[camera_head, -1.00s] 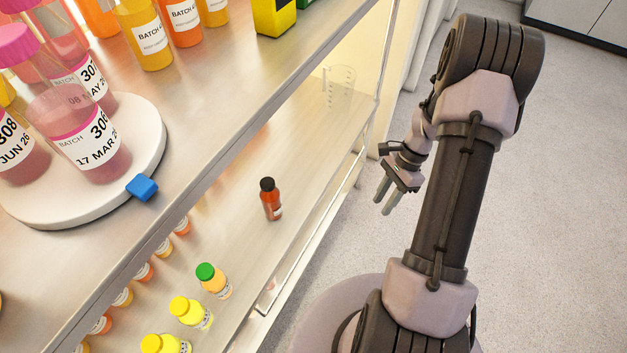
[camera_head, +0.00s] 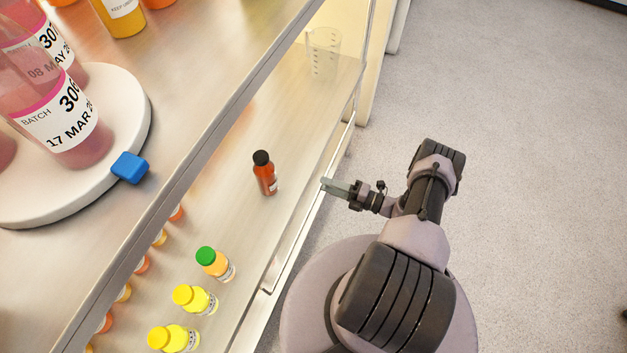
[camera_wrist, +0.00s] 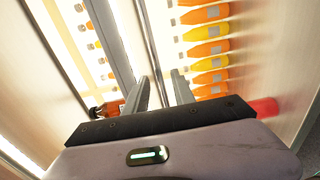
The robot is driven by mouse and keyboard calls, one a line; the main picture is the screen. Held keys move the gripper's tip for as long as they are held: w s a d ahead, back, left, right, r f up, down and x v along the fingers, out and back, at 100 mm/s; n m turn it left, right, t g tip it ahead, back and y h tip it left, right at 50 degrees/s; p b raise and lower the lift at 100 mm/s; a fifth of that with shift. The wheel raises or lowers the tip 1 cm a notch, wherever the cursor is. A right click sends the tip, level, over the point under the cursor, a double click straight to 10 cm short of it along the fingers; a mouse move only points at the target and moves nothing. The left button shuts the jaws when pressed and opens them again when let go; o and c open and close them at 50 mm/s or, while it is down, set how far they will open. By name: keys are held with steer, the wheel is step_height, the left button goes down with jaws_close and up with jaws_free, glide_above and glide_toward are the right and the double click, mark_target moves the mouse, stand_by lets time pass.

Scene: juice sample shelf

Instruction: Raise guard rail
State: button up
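The guard rail (camera_head: 301,226) is a thin, pale metal bar along the front edge of the lower shelf (camera_head: 225,190). It sits low, close to the shelf edge. My gripper (camera_head: 326,186) is level with the rail's middle stretch, its fingers pointing left across it. In the wrist view my gripper (camera_wrist: 161,92) has its two fingers apart. A thin bar, which looks like the rail (camera_wrist: 151,45), runs lengthwise into the gap between them. I cannot tell whether either finger touches it.
A dark-capped red bottle (camera_head: 266,178) stands on the lower shelf left of my gripper. A green-capped bottle (camera_head: 216,264) and yellow-capped bottles are nearer. A clear beaker (camera_head: 322,55) is at the far end. The upper shelf overhangs, carrying a white turntable (camera_head: 128,95). Floor at right is clear.

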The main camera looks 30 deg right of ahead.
steer(key=x, duration=0.5)
steer(key=shift+w+b, duration=0.15)
steer(key=shift+b, duration=0.2)
jaws_close()
stand_by(1.0)
